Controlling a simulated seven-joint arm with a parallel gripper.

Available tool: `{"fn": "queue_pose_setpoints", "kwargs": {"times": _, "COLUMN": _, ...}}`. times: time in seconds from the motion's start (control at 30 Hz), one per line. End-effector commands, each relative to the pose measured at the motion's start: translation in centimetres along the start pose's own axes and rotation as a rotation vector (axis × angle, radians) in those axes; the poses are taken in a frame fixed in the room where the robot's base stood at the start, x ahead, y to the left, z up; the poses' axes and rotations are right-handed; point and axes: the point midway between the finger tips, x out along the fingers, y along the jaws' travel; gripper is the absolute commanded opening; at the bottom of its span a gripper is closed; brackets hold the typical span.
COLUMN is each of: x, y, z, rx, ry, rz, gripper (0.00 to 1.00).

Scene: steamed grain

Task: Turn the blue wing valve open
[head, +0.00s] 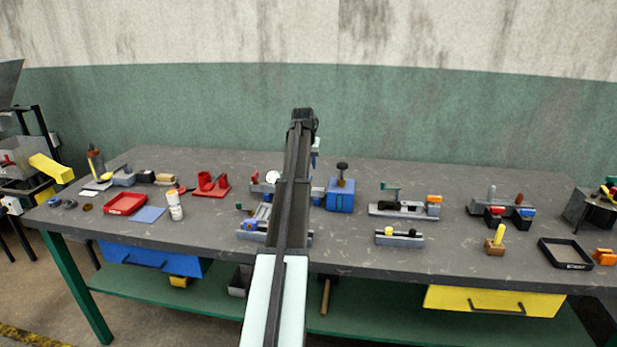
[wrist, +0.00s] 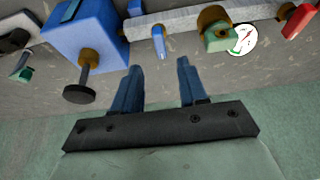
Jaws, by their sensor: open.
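The blue wing valve (wrist: 158,42) shows in the wrist view as a narrow blue handle on a brass stem, mounted on a pale pipe (wrist: 178,20). In the head view I cannot make it out; my arm covers much of that area. My gripper (wrist: 156,72) is open and empty, its two blue fingers spread apart. In the picture the valve lies just beyond the fingertips, roughly in line with the gap between them. No contact shows. In the head view my gripper (head: 315,159) is partly hidden behind my arm, above the bench.
On the pipe are a green handle (wrist: 218,38), a white dial (wrist: 243,39) and a red handle (wrist: 299,21). A blue box (head: 340,198) with a black knob (wrist: 79,93) stands beside it. Several other fixtures and a red tray (head: 125,204) are spread along the grey bench (head: 330,240).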

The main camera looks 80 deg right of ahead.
Motion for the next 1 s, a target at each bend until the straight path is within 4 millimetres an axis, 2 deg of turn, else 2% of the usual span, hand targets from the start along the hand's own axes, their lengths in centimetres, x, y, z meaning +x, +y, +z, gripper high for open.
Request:
{"fn": "queue_pose_setpoints", "kwargs": {"times": 0.03, "x": 1.1, "y": 0.0, "z": 0.0, "rx": 0.0, "ry": -0.003, "rz": 0.0, "gripper": 0.43}}
{"fn": "queue_pose_setpoints", "kwargs": {"times": 0.2, "x": 3.9, "y": 0.0, "z": 0.0, "rx": 0.0, "ry": -0.002, "rz": 0.0, "gripper": 0.43}}
{"fn": "queue_pose_setpoints", "kwargs": {"times": 0.4, "x": 6.3, "y": 0.0, "z": 0.0, "rx": -0.001, "ry": -0.001, "rz": 0.0, "gripper": 0.43}}
{"fn": "queue_pose_setpoints", "kwargs": {"times": 0.6, "x": 7.4, "y": 0.0, "z": 0.0, "rx": -0.001, "ry": 0.001, "rz": -0.001, "gripper": 0.43}}
{"fn": "queue_pose_setpoints", "kwargs": {"times": 0.9, "x": 7.5, "y": 0.0, "z": 0.0, "rx": -0.001, "ry": 0.001, "rz": -0.001, "gripper": 0.43}}
{"fn": "queue_pose_setpoints", "kwargs": {"times": 1.0, "x": 7.5, "y": 0.0, "z": 0.0, "rx": -0.001, "ry": 0.001, "rz": -0.001, "gripper": 0.35}}
